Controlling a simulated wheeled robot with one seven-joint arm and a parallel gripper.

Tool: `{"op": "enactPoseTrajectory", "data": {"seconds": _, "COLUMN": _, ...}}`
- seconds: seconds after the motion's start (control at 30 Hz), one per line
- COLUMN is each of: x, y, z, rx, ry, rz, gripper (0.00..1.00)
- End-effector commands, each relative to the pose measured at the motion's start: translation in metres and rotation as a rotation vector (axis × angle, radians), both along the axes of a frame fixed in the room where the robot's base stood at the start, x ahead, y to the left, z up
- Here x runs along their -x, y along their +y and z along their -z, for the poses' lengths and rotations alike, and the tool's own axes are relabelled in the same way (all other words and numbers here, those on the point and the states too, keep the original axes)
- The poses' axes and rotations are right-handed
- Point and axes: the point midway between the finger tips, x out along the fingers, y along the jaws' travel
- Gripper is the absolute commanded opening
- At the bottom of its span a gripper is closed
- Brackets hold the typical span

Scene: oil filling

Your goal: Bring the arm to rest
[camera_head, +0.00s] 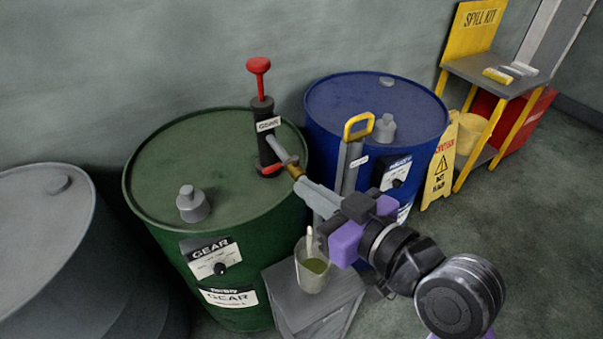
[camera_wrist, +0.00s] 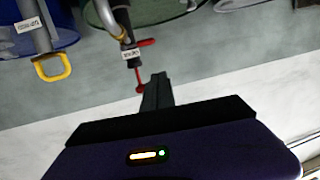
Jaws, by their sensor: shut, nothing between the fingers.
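My gripper (camera_head: 308,188) is above the grey stand, in front of the drums; its purple and black body shows in the head view. In the wrist view its dark fingers (camera_wrist: 155,88) are together and empty. The fingers overlap the pump's spout in the head view; I cannot tell whether they touch it. The black gear pump (camera_head: 264,135) with a red knob stands upright on the green drum (camera_head: 160,160). The pump also shows in the wrist view (camera_wrist: 131,55). A small cup (camera_head: 314,280) with green liquid stands on the grey stand (camera_head: 285,302) below my gripper.
A blue drum (camera_head: 330,95) with a yellow-handled pump (camera_head: 357,127) stands behind my gripper. A grey drum (camera_head: 40,220) is at left. A yellow floor sign (camera_head: 438,172) and a spill kit stand (camera_head: 465,68) are at right. Floor at right is clear.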

Motion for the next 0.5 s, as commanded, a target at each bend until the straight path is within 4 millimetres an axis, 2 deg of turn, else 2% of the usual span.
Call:
{"op": "enactPoseTrajectory", "data": {"seconds": 0.27, "x": 0.000, "y": -0.003, "z": -0.005, "rx": -0.025, "ry": -0.001, "rz": 0.012, "gripper": 0.00}}
{"op": "enactPoseTrajectory", "data": {"seconds": 0.37, "x": -0.008, "y": -0.010, "z": -0.019, "rx": -0.071, "ry": -0.033, "rz": 0.058, "gripper": 0.00}}
{"op": "enactPoseTrajectory", "data": {"seconds": 0.43, "x": -0.015, "y": -0.018, "z": -0.034, "rx": -0.112, "ry": -0.074, "rz": 0.108, "gripper": 0.00}}
{"op": "enactPoseTrajectory", "data": {"seconds": 0.5, "x": -0.018, "y": -0.029, "z": -0.041, "rx": -0.152, "ry": -0.106, "rz": 0.163, "gripper": 0.00}}
